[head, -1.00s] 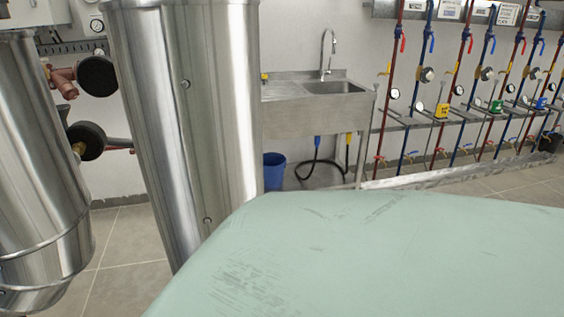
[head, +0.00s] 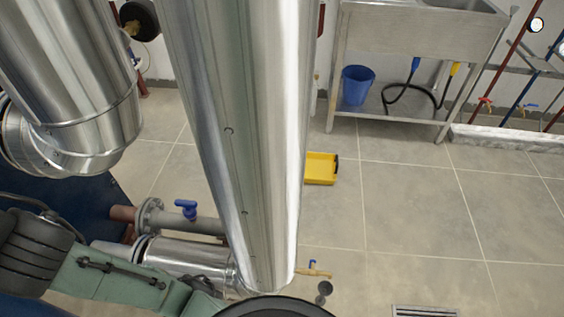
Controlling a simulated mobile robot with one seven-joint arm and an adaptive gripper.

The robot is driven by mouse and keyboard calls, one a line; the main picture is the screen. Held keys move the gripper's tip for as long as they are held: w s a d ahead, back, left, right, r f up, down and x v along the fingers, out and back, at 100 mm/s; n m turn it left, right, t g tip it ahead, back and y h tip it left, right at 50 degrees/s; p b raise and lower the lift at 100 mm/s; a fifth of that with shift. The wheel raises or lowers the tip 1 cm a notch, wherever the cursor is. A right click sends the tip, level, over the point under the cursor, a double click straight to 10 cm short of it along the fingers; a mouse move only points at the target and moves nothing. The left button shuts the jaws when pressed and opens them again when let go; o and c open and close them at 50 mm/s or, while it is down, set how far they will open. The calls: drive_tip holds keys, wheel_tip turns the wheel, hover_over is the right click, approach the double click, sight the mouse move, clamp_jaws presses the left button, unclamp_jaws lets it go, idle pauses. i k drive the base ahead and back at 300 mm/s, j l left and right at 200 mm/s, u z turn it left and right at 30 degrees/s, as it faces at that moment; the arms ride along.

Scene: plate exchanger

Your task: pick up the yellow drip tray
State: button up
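The yellow drip tray (head: 319,170) lies on the tiled floor in the head view, just right of a large vertical metal-clad pipe. The pipe hides its left part. A dark piece shows at its right end. My green arm link shows at the lower left, well apart from the tray. My gripper's fingers are not visible in this view.
The shiny vertical pipe (head: 243,130) stands between me and the tray's left side. A blue-handled valve (head: 186,208) sits on piping at lower left. A steel sink (head: 412,36) with a blue bucket (head: 357,86) stands behind. Floor (head: 410,210) to the right is clear.

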sight(321, 168)
drive_tip(key=z, duration=0.4)
drive_tip(key=l, duration=1.5)
drive_tip(key=i+l, duration=0.2)
drive_tip(key=l, duration=0.2)
drive_tip(key=i+l, duration=0.2)
drive_tip(key=l, duration=0.2)
drive_tip(key=i+l+u, duration=0.1)
drive_tip(key=l, duration=0.3)
drive_tip(key=i+l, duration=0.1)
drive_tip(key=i, duration=1.15)
drive_tip(key=i+j, duration=0.3)
drive_tip(key=j+u, duration=0.05)
drive_tip(key=j, duration=0.1)
